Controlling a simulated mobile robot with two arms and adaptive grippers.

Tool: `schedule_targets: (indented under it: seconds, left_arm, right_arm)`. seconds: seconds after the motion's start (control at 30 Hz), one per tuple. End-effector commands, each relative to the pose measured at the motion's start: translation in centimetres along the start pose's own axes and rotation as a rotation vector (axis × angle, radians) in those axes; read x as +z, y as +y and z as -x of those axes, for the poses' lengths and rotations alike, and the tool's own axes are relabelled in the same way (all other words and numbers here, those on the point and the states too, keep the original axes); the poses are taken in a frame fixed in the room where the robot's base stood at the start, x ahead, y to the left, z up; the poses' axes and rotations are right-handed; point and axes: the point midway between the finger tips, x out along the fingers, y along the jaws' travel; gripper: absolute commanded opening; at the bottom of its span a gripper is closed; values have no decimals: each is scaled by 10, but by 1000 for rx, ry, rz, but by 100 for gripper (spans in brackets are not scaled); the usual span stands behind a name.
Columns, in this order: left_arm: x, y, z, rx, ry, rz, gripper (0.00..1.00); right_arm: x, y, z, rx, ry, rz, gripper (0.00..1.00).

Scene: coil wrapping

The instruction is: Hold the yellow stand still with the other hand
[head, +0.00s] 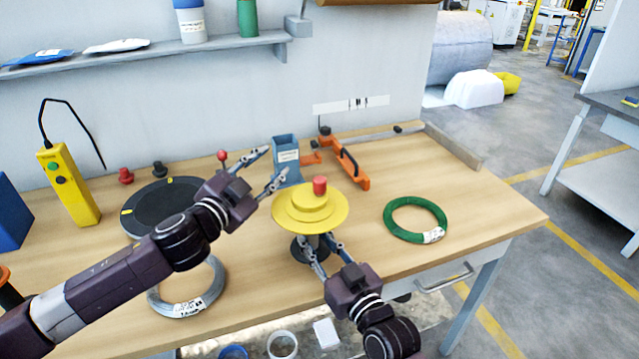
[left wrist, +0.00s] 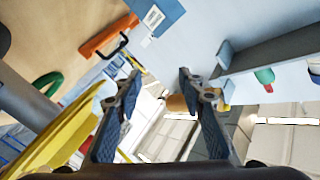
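The yellow stand (head: 289,214) has a round yellow disc with a stepped hub, a red knob on top, and a short post on a dark round base. It stands upright on the workbench; its disc edge also shows in the left wrist view (left wrist: 62,135). My right gripper (head: 315,238) is at the post under the disc, one finger on each side, apparently closed on it; the disc partly hides the contact. My left gripper (head: 268,166) is open and empty, above the bench left of the disc. Its spread fingers show in the left wrist view (left wrist: 160,82).
A green coil (head: 391,226) lies right of the stand, a grey coil (head: 156,302) front left. Behind are a blue box dispenser (head: 287,150) and an orange-handled tool (head: 351,165). A dark turntable (head: 150,214) and yellow control pendant (head: 70,190) are left. The right bench corner is clear.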

Motion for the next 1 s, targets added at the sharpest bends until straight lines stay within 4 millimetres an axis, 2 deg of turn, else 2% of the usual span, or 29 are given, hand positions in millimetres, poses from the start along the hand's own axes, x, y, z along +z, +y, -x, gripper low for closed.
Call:
schedule_targets:
  seconds: [0.2,0.4,0.57,0.77,1.0]
  left_arm:
    - [-10,19,49,164,115,371,36]
    - [-28,36,94,333,172,658,36]
    - [-38,50,117,426,213,695,36]
    - [-42,59,121,459,236,665,36]
    - [-56,70,91,460,241,663,36]
  right_arm:
    - [1,0,0,-1,-2,0,0]
    - [1,0,0,-1,-2,0,0]
    - [1,0,0,-1,-2,-1,0]
    - [1,0,0,-1,-2,-1,0]
    - [1,0,0,-1,-1,-1,0]
